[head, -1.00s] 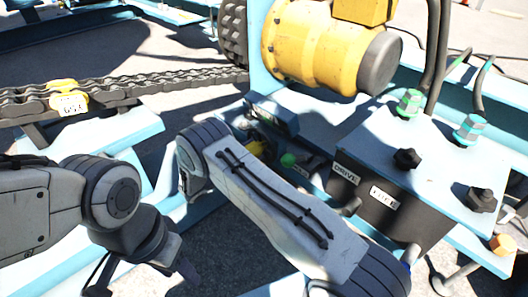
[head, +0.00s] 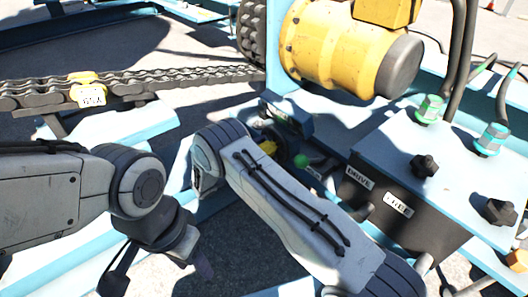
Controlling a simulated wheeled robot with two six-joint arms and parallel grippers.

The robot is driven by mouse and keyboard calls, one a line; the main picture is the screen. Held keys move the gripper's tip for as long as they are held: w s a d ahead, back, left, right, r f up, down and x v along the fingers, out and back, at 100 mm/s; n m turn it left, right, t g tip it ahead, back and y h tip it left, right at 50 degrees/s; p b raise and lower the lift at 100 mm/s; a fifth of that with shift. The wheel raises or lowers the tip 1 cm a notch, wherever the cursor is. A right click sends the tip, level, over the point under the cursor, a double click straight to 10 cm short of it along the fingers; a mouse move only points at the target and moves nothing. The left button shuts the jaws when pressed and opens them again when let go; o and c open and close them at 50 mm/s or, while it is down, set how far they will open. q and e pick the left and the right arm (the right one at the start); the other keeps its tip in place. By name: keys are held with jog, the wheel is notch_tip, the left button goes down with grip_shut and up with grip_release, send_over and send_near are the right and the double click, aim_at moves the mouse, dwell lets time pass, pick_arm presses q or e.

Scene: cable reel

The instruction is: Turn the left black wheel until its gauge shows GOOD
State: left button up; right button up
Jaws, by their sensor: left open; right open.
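Two black star-shaped wheels stand on top of a pale blue box: the left one (head: 424,166) and the right one (head: 501,212). A yellow piece with a small white label (head: 92,97) sits on the chain at the left; I cannot read its label, and I cannot make out a gauge reading GOOD. My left gripper (head: 160,272) is at the lower left, open and empty, pointing down, well away from both wheels. Neither wheel is touched by a gripper.
The box's dark front has DRIVE (head: 359,177) and FREE (head: 398,204) labels. Hoses rise from teal fittings (head: 430,109) behind the wheels. A yellow motor (head: 335,50) stands behind, and a chain (head: 180,80) runs left. A green knob (head: 302,161) lies beyond my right arm.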

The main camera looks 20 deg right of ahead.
jog(key=p+v, duration=0.4)
jog(key=v, duration=0.6)
jog(key=shift+a, duration=0.25)
dwell(0.7)
